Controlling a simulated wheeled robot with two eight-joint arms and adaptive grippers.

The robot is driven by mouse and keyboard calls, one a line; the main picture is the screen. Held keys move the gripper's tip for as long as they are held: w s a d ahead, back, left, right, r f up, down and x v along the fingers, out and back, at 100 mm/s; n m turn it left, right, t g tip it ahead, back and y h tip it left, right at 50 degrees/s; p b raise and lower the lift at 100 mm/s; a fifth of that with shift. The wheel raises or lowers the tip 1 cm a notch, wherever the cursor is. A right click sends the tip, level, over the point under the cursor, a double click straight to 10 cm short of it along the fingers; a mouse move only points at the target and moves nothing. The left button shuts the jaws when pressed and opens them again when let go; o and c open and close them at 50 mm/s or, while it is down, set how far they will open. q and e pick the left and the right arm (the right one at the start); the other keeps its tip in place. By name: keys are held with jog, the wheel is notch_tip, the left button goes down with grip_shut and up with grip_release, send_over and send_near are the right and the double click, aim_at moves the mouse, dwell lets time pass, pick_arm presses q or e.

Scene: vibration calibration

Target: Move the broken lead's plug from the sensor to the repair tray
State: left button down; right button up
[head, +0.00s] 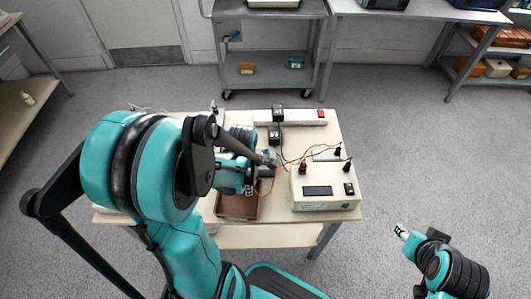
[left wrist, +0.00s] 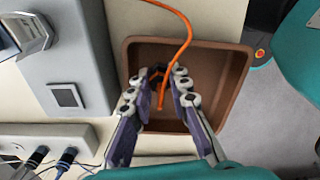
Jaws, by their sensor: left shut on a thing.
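The brown repair tray (head: 236,208) lies near the table's front edge, left of the cream box; in the left wrist view its wall (left wrist: 237,75) shows beyond the fingers. My left gripper (left wrist: 157,76) is over the tray, its fingertips closed on a small dark plug, mostly hidden between them. The orange lead (left wrist: 186,32) loops up from the fingertips and out at the top; an orange piece also shows between the fingers. Whether the plug touches the tray floor is unclear. A grey metal block (left wrist: 22,35), perhaps the sensor, stands at upper left. My right gripper (head: 402,232) is off the table's right side.
A cream box (head: 325,187) with a dark display and thin wires stands on the table's right. A white power strip (head: 302,117) with a red switch and black plugs lies at the back. A grey trolley (head: 267,68) stands behind the table.

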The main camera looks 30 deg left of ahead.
pick_arm(q)
jog(key=shift+f, duration=0.55)
dwell(0.4)
jog(key=c, duration=1.3)
grip_release()
jog(key=shift+c, duration=0.2)
jog(key=shift+r, duration=0.15)
jog(key=shift+r+p, duration=1.95)
jog(key=shift+r, duration=0.45)
notch_tip(320, 180, up, 12)
